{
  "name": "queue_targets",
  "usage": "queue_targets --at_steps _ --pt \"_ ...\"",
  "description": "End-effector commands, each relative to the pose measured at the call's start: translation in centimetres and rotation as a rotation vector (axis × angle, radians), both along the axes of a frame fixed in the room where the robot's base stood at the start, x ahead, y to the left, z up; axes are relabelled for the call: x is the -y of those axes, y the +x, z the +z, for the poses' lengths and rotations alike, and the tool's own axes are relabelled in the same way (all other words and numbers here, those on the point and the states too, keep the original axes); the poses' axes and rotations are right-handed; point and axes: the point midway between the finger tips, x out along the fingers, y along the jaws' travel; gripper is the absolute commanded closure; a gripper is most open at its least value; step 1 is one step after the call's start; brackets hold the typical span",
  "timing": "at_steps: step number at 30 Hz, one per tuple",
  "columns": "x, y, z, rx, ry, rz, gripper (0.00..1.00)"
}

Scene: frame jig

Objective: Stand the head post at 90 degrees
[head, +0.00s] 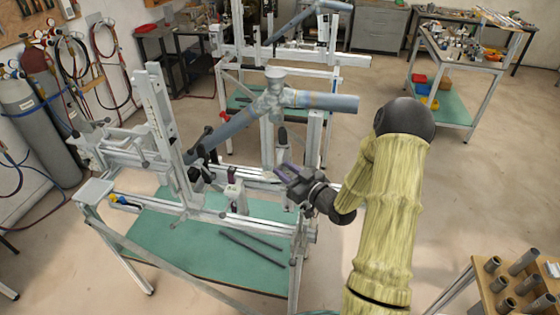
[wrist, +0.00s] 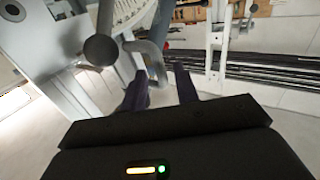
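A frame jig stands on a metal stand with a green shelf (head: 190,245). A pale metal post (head: 160,115) at its left leans slightly left at the top. Another post (head: 314,140) stands at the right, close to upright; I cannot tell which is the head post. My gripper (head: 283,172) is at the jig's right part, fingers apart and empty. In the wrist view a curved, marked scale plate (wrist: 133,14), a round dark knob (wrist: 101,50) and a bent grey lever (wrist: 152,58) lie just beyond the fingers. The lever's end is near the left finger; contact is unclear.
Grey tubes (head: 330,102) joined at a node cross above the jig. Dark rods (head: 250,240) lie on the shelf. A second jig (head: 300,55) stands behind. Gas cylinders (head: 40,125) are at left, and a wooden tube rack (head: 510,285) is at lower right.

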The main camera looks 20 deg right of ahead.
Motion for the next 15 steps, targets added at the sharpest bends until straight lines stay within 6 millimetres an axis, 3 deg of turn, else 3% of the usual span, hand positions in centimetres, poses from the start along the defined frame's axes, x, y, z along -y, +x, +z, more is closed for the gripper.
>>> queue_targets --at_steps 6,15 --pt "-1.1 2.3 0.2 0.000 0.000 0.000 0.70" --pt "-1.2 2.5 0.0 0.000 0.000 0.000 0.70"
